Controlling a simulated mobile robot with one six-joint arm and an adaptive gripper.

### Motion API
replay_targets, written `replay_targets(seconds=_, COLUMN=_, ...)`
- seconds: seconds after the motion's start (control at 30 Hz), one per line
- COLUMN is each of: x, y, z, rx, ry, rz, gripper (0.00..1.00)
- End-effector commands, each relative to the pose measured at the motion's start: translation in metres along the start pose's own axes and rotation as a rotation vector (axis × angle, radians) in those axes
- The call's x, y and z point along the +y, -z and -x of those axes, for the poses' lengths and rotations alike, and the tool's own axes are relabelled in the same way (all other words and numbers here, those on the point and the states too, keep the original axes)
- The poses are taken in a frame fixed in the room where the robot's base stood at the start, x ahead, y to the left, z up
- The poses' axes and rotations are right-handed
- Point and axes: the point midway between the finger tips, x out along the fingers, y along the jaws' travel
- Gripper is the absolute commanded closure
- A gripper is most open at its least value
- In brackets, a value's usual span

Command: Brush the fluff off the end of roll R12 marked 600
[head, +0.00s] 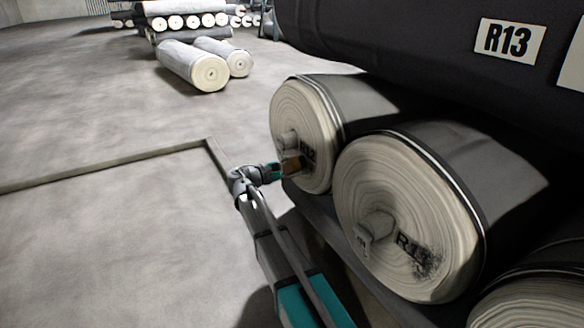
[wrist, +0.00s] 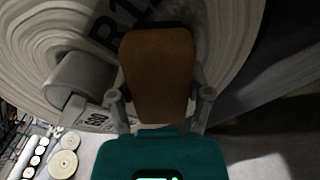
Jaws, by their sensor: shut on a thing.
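The far roll's pale end (head: 300,112) bears dark lettering that looks like R12, partly hidden by my gripper. In the wrist view this end (wrist: 45,28) shows "R1", a protruding core (wrist: 78,78) and a tag (wrist: 98,118) reading 600. My gripper (head: 277,171) is shut on a brown brush (head: 293,165), in front of the lower part of that end. In the wrist view, my gripper (wrist: 163,97) holds the brush (wrist: 158,72) between both fingers, just below the lettering. The brush covers part of the end. I cannot tell whether it touches, or whether fluff lies there.
A nearer roll (head: 395,190) has a dark speckled patch (head: 428,262) beside its lettering. Roll R13 (head: 420,40) lies above both. Another roll end (head: 535,303) is at lower right. A low kerb (head: 110,165) crosses the floor; open floor lies left. More rolls (head: 195,65) lie behind.

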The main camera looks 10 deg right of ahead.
Motion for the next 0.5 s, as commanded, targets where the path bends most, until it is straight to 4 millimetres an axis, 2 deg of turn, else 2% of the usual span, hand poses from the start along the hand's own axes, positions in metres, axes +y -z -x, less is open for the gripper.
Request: replay_targets(seconds=0.5, x=0.0001, y=0.0, z=-0.0073, rx=0.0, ry=0.0, rz=0.0, gripper=0.74)
